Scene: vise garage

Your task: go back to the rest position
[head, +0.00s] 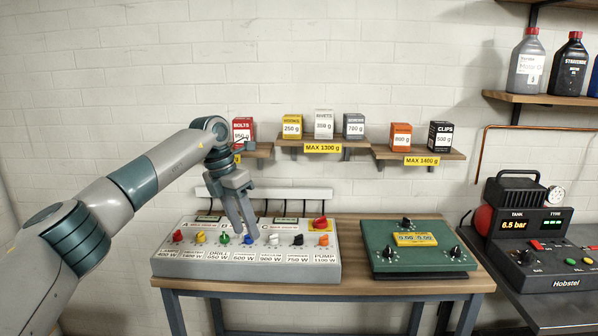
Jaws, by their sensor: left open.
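My left arm comes in from the left. My left gripper (246,236) points down over the grey switch panel (240,264), with its fingertips close to the blue knob and the white knob. The gripper is open, and I see nothing held in it. The panel bears a row of coloured knobs, among them a red knob (177,236), a yellow knob (200,237) and a green knob (224,239). My right gripper is not in view.
A green box with dials (417,262) stands on the wooden table (350,288), right of the panel. Wall shelves (420,153) above hold several small boxes. A compressor (530,240) stands on a dark bench at the right, below a shelf (545,97) with bottles.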

